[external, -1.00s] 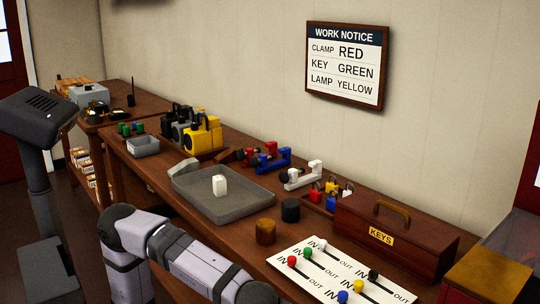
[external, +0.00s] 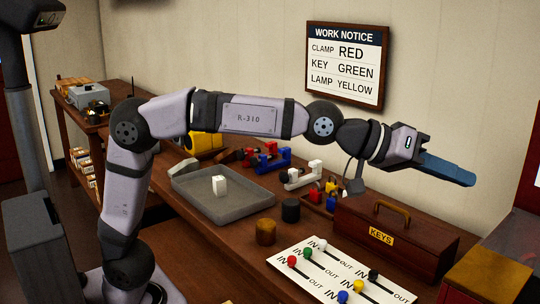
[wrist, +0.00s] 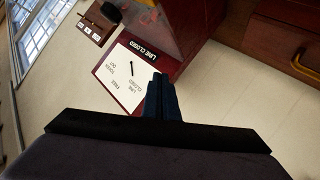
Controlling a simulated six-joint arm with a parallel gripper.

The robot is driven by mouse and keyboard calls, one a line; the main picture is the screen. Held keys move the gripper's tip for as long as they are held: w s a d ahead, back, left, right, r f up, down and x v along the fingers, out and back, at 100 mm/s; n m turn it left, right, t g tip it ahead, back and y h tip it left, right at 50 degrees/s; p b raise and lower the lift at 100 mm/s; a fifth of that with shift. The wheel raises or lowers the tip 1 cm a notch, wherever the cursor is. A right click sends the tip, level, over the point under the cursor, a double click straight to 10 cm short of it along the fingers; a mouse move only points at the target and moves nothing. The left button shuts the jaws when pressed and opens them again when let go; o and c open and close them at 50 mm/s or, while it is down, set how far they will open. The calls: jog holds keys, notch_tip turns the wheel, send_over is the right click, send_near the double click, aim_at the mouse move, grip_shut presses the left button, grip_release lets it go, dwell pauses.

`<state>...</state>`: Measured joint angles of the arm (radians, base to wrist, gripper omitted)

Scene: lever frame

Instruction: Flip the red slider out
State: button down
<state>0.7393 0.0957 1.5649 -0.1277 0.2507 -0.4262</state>
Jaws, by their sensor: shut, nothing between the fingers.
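The slider board (external: 325,285) is a white panel lying at the front right of the bench, with slots marked IN and OUT. The red slider (external: 292,261) has its knob at the left, IN end of its slot, at the board's left edge. My gripper (external: 468,180) is raised well above and to the right of the board, pointing right, its blue fingers shut and empty. In the wrist view my shut fingers (wrist: 163,98) point away from the sliders, and no slider shows there.
Other sliders are white (external: 323,245), green (external: 308,252), blue (external: 342,296), yellow (external: 358,286) and black (external: 374,274). A KEYS box (external: 420,245) stands behind the board. A grey tray (external: 240,208) and two round blocks (external: 266,232) are left. A LINE CLOSED notice (wrist: 120,75) shows in the wrist view.

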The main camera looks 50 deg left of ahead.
aim_at(291, 255)
jog(key=w+a+f+n+g+y+p, duration=0.2)
jog(key=w+a+f+g+y+p, duration=0.1)
jog(key=a+f+p, duration=0.4)
jog(key=w+a+f+n+g+y+p, duration=0.2)
jog(key=w+a+f+n+y, duration=0.15)
jog(key=a, duration=0.55)
jog(key=s+a+f+n+g+p, duration=0.2)
jog(key=s+a+g+p, duration=0.2)
jog(key=a, duration=0.5)
jog(key=s+a+f+n+g+p, duration=0.2)
jog(key=s+a+g+p, duration=0.2)
jog(key=a, duration=0.4)
jog(key=shift+s+a+g+y+p, duration=0.4)
jog(key=shift+s+p, duration=0.4)
jog(key=shift+s, duration=0.25)
jog(key=shift+d+f, duration=0.1)
jog(key=shift+f, duration=0.1)
jog(key=p+x, duration=0.3)
jog(key=x, duration=0.6)
jog(key=shift+s+d+f, duration=0.1)
jog(key=shift+s+f, duration=0.05)
jog(key=shift+f, duration=0.1)
jog(key=shift+s+d+p, duration=0.85)
jog(key=shift+s+d, duration=0.05)
jog(key=shift+s, duration=0.25)
jog(key=shift+s+d+f, duration=0.15)
jog(key=shift+s+d, duration=0.15)
jog(key=shift+s, duration=0.15)
